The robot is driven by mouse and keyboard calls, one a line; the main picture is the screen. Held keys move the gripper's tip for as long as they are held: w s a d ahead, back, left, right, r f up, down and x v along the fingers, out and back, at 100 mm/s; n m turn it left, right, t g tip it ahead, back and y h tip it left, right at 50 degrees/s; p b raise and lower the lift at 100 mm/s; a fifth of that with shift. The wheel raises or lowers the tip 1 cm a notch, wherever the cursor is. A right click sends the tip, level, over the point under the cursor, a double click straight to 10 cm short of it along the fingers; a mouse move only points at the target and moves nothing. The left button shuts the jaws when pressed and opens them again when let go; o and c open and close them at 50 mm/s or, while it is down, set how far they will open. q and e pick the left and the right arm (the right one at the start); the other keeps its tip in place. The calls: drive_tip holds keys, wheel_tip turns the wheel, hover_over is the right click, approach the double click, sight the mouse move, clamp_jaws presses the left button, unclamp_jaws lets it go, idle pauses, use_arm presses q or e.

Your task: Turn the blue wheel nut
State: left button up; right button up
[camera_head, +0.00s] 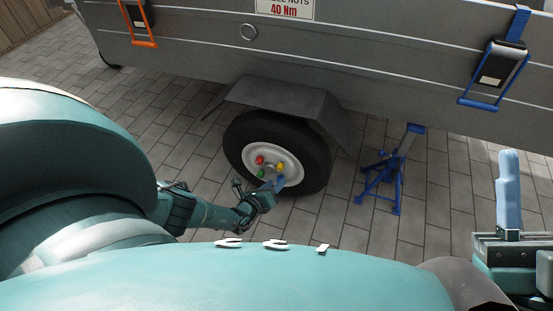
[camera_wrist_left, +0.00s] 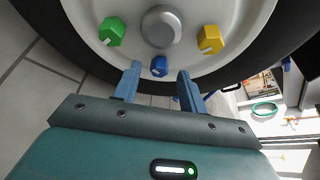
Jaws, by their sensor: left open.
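The blue wheel nut (camera_wrist_left: 159,67) sits low on the white wheel rim (camera_wrist_left: 92,22), below the grey hub cap (camera_wrist_left: 161,27). My left gripper (camera_wrist_left: 160,72) is open, and in the wrist view its two blue fingers stand to either side of the blue nut with gaps between. I cannot tell how deep the fingertips reach. In the head view the left gripper (camera_head: 279,182) is at the lower part of the wheel and hides the blue nut. My right gripper (camera_head: 508,165) is at the right edge, away from the wheel; its opening does not show.
Nearby on the rim are a green nut (camera_wrist_left: 112,31), a yellow nut (camera_wrist_left: 210,39) and a red nut (camera_head: 260,160). The black tire (camera_head: 310,150) is under a mudguard (camera_head: 285,97) of the grey trailer (camera_head: 350,50). A blue jack stand (camera_head: 385,172) is right of it on paving.

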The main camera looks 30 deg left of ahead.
use_arm(q)
drive_tip(key=shift+b+x, duration=0.3)
drive_tip(key=shift+x, duration=0.75)
use_arm(e)
drive_tip(key=shift+s+r+n+g+y, duration=0.15)
drive_tip(key=shift+r+n+y, duration=0.2)
drive_tip(key=shift+n+y, duration=0.25)
drive_tip(key=shift+s+r+n+g+y, duration=0.15)
drive_tip(key=shift+r+n+y, duration=0.2)
drive_tip(key=shift+n+y, duration=0.2)
use_arm(q)
clamp_jaws()
use_arm(e)
drive_tip(key=shift+w, duration=0.1)
